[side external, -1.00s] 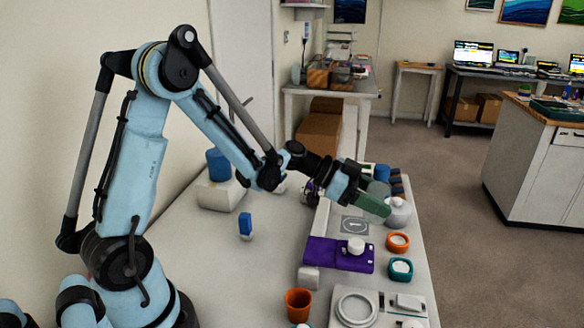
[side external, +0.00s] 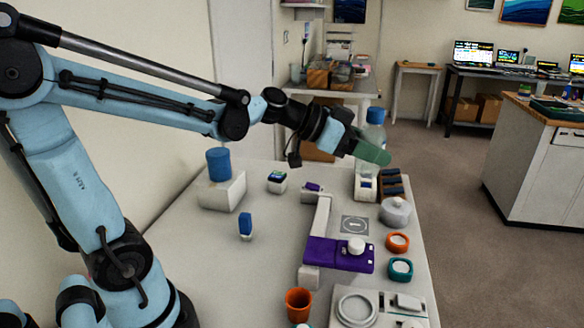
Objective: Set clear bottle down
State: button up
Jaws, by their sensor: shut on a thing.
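The clear bottle with a blue cap (side external: 375,116) is at the far right end of the table, close to upright. My gripper (side external: 372,154) is shut around its body below the cap, with a green finger across it. Part of the bottle's clear body (side external: 374,134) shows above the finger. A white, labelled block-like shape (side external: 364,188) shows below the grip; I cannot tell if it is the bottle's lower part or a separate thing. I cannot see clearly whether the bottle's base touches anything.
A dark rack (side external: 392,188) and a lidded pale pot (side external: 395,212) stand close by. Nearer are a square marked pad (side external: 354,225), a purple stand (side external: 326,254), an orange-rimmed jar (side external: 397,243) and a teal-rimmed jar (side external: 400,270). The table's left middle is mostly clear.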

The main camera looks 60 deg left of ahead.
jog(key=s+a+r+n+t+y, duration=0.2)
jog(key=s+a+r+n+y, duration=0.1)
jog(key=s+r, duration=0.25)
jog(key=s+f+n+y, duration=0.3)
jog(key=s+f+y, duration=0.15)
jog(key=f, duration=0.65)
jog(key=shift+w+a+f+m+g+h, duration=0.6)
jog(key=shift+w+a+f+m+h, duration=1.1)
jog(key=shift+a, duration=2.05)
jog(key=shift+w+a+f+m+g+h, duration=0.6)
jog(key=shift+w+a+f+m+h, duration=0.5)
jog(key=shift+a+f+m+h, duration=1.85)
jog(key=shift+a+f+n+y, duration=0.1)
jog(key=shift+a+f+n, duration=0.2)
jog(key=shift+f, duration=0.5)
jog(key=shift+a+f+n+y, duration=0.15)
jog(key=shift+f+n, duration=0.25)
jog(key=shift+f, duration=0.45)
jog(key=shift+a+f+n+y, duration=0.1)
jog(key=shift+a+f+n, duration=0.2)
jog(key=shift+f, duration=0.5)
